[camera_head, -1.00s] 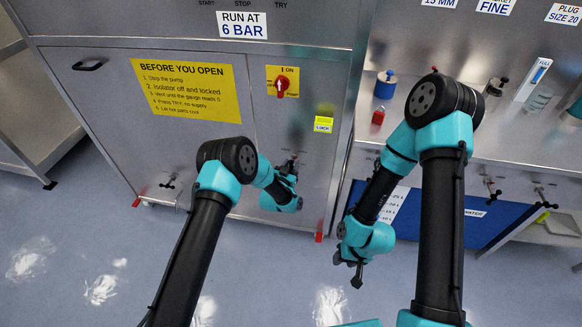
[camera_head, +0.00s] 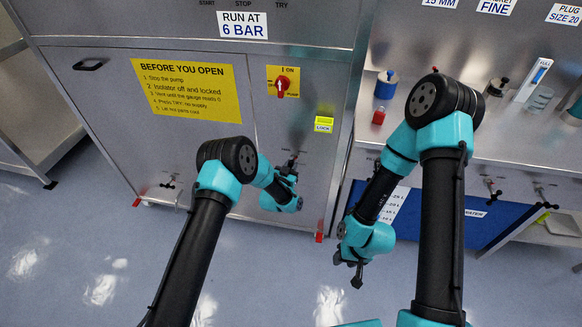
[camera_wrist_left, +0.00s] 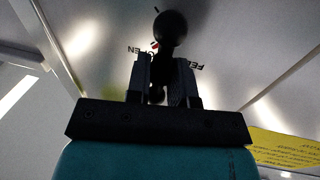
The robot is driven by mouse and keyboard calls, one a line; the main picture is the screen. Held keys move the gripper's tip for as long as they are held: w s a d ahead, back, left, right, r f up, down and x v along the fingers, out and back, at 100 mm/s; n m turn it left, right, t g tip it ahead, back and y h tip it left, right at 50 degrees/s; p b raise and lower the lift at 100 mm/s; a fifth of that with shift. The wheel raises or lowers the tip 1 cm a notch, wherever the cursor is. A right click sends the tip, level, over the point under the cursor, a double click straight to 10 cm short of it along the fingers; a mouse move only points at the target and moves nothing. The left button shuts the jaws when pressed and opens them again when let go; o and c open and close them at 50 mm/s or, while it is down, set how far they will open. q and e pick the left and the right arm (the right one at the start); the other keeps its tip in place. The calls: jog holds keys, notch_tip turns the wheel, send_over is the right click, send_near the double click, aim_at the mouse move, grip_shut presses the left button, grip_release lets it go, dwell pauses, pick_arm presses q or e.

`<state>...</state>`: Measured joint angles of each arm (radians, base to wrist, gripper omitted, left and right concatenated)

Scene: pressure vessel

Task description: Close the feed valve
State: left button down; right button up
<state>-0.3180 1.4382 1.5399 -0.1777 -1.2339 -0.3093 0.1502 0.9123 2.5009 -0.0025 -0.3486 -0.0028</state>
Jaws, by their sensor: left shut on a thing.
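The feed valve shows in the left wrist view as a dark lever with a round black knob (camera_wrist_left: 170,28). Partly hidden lettering, "OPEN" and "FE...", is on the steel panel around it. My left gripper (camera_wrist_left: 163,68) is shut on the valve lever, with the knob standing out past the fingertips. In the head view my left gripper (camera_head: 291,166) is at the lower right of the cabinet front, and it and the arm mostly hide the valve. My right gripper (camera_head: 348,270) hangs over the floor, empty, with its fingers apart.
A second small valve (camera_head: 172,184) sits low on the cabinet's left. A red isolator switch (camera_head: 282,83) and yellow lock box (camera_head: 324,123) are above my left gripper. A bench with a blue spool (camera_head: 386,85) and a red padlock (camera_head: 378,117) stands right. The floor in front is clear.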

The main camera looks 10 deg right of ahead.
pick_arm(q)
jog(key=shift+s+d+m, duration=0.15)
jog(key=shift+d+m, duration=0.05)
jog(key=shift+m, duration=0.4)
jog(key=m, duration=0.2)
jog(key=shift+d+m+g+y, duration=0.2)
jog(key=shift+m+g+y, duration=0.1)
jog(key=shift+s+d+f+m+y, duration=0.2)
jog(key=shift+m+y, duration=0.35)
jog(key=shift+m, duration=1.4)
jog(key=shift+d+f+m+y, duration=0.1)
jog(key=shift+f+m+y, duration=0.35)
jog(key=shift+m, duration=1.45)
jog(key=shift+s+d+f+m+y, duration=0.1)
jog(key=shift+m+y, duration=0.6)
jog(key=shift+m, duration=1.25)
jog(key=shift+f, duration=0.1)
jog(key=c, duration=1.1)
grip_release()
jog(key=shift+c, duration=0.2)
jog(key=shift+w, duration=0.15)
jog(key=shift+a+r, duration=0.1)
jog(key=shift+r, duration=0.1)
